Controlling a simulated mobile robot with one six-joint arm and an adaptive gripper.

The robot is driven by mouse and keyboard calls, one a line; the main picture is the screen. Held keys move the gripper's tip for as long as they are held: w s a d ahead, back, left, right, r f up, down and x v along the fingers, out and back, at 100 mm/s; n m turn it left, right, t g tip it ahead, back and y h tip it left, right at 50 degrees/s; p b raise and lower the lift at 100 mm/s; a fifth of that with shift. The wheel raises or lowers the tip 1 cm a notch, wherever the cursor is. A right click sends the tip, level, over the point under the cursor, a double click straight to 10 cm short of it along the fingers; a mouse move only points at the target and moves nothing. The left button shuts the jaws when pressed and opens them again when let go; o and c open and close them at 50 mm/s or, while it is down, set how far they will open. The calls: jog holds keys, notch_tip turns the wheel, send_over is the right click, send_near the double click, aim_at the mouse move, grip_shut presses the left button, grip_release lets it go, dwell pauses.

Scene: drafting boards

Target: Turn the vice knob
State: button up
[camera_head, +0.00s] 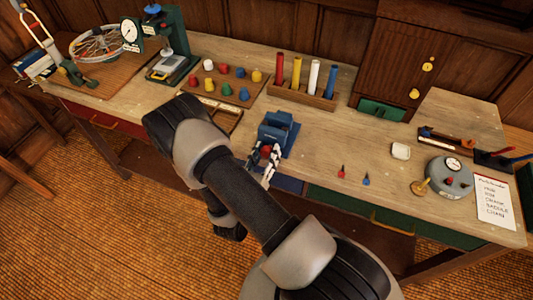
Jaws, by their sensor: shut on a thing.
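The blue vice (279,131) stands near the front edge of the wooden workbench, about the middle of the picture. A small red part, which looks like the vice knob (267,149), shows at the vice's front side. My gripper (264,158) is at this front side, with its fingers around the red knob. The gripper is shut on it, and the fingers hide part of the knob. My arm reaches in from the lower right and bends over in front of the bench.
A rack of coloured tubes (292,94) and a board of coloured knobs (211,93) stand behind the vice. Small red (342,171) and blue (366,180) pieces lie to the right. A round grey gauge device (449,177) stands further right. The bench between is mostly clear.

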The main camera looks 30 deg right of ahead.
jog(key=shift+c, duration=0.6)
jog(key=shift+m, duration=0.3)
jog(key=shift+m+b, duration=0.35)
jog(key=shift+m, duration=0.55)
jog(key=m+b, duration=0.1)
jog(key=m, duration=0.3)
jog(key=shift+m, duration=0.3)
jog(key=m+b, duration=0.1)
jog(key=m, duration=0.2)
jog(key=shift+m+b, duration=0.3)
jog(key=shift+b, duration=0.05)
jog(key=m+b, duration=0.2)
jog(key=m, duration=0.1)
jog(key=shift+f+m, duration=0.1)
jog(key=shift+m, duration=0.3)
jog(key=m+b, duration=0.3)
jog(key=m, duration=0.7)
jog(key=shift+m+b, duration=0.35)
jog(key=shift+m, duration=0.05)
